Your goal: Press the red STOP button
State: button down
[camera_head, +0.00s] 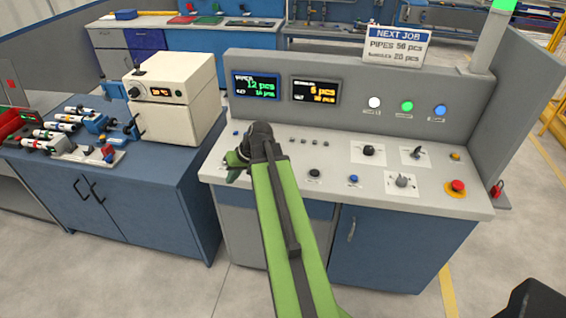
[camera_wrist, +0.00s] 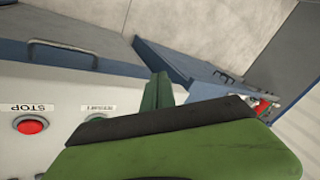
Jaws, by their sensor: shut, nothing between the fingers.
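The red STOP button (camera_wrist: 33,126) shows at the left of the wrist view, round and red in a pale ring, with its STOP label upside down. I cannot make it out in the head view, where my green arm covers part of the panel. My gripper (camera_head: 233,174) is over the left end of the console panel in the head view. In the wrist view its green fingers (camera_wrist: 157,92) are shut and empty, to the right of the STOP button and apart from it.
The grey console (camera_head: 330,155) carries several other buttons and knobs. A red mushroom button (camera_head: 457,186) on a yellow base sits at its right end. A cream box (camera_head: 172,95) stands on the left blue bench, with pipes and fixtures beside it. Open floor lies in front.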

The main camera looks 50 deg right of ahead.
jog(key=s+d+r+m+t, duration=0.1)
jog(key=s+d+r, duration=0.1)
jog(key=d, duration=0.4)
jog(key=s+d+r+m+t+h+p, duration=0.1)
jog(key=s+d+r, duration=0.1)
jog(key=d, duration=0.5)
jog(key=s+d+r+m+t+p, duration=0.1)
jog(key=s+d+r+t, duration=0.1)
jog(key=d, duration=0.5)
jog(key=shift+s+r+h, duration=0.4)
jog(key=shift+r, duration=0.4)
notch_tip(320, 180, down, 9)
jog(key=b, duration=0.8)
jog(key=shift+b, duration=0.3)
jog(key=shift+r, duration=0.1)
jog(key=shift+w+f+b, duration=0.1)
jog(key=shift+f+b, duration=0.25)
jog(key=shift+f, duration=0.1)
